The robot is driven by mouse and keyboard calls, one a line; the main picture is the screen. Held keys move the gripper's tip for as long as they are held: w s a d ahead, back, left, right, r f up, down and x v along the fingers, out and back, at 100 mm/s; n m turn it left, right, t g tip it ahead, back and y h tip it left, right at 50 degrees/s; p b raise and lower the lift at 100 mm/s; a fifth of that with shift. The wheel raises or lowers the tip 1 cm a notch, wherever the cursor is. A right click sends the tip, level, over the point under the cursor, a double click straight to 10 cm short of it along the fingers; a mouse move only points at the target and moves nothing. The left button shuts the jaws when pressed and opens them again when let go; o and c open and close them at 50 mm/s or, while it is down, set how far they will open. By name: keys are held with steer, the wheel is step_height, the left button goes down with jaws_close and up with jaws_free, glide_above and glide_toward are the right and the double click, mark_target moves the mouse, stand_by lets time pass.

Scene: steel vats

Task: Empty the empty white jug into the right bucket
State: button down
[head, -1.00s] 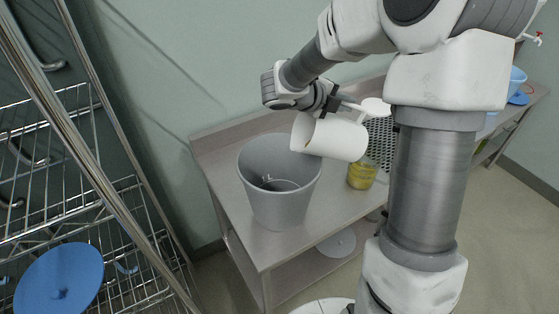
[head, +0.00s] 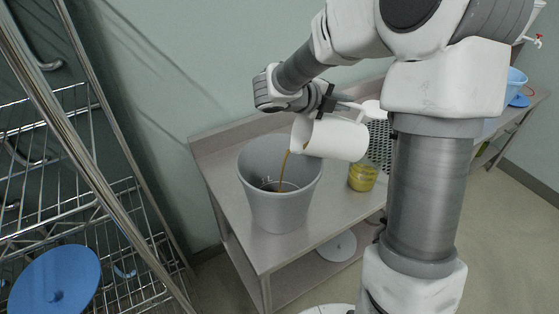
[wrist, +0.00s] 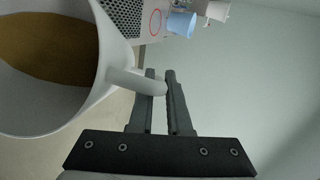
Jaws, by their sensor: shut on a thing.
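The white jug (head: 338,139) is tipped on its side, its mouth toward the left over the grey bucket. A thin brown stream (head: 284,167) runs from its lip down into the grey bucket (head: 279,212). The bucket stands upright on the steel table. My gripper (head: 328,100) is shut on the jug's handle; in the wrist view the gripper (wrist: 160,82) has its fingers either side of the handle (wrist: 137,81). In that view brown liquid (wrist: 45,48) shows inside the jug. The liquid level in the bucket is hard to tell.
A jar of yellow contents (head: 362,177) stands on the steel table (head: 325,207), right of the bucket. A perforated plate (head: 379,146) lies behind it. A wire rack (head: 85,190) with a blue lid (head: 57,281) is at left. A blue bucket (head: 516,80) is far right.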

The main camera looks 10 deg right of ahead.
steer(key=shift+a+r+h+b, duration=0.1)
steer(key=shift+a+h+b, duration=0.3)
steer(key=shift+b, duration=0.5)
stand_by(1.1)
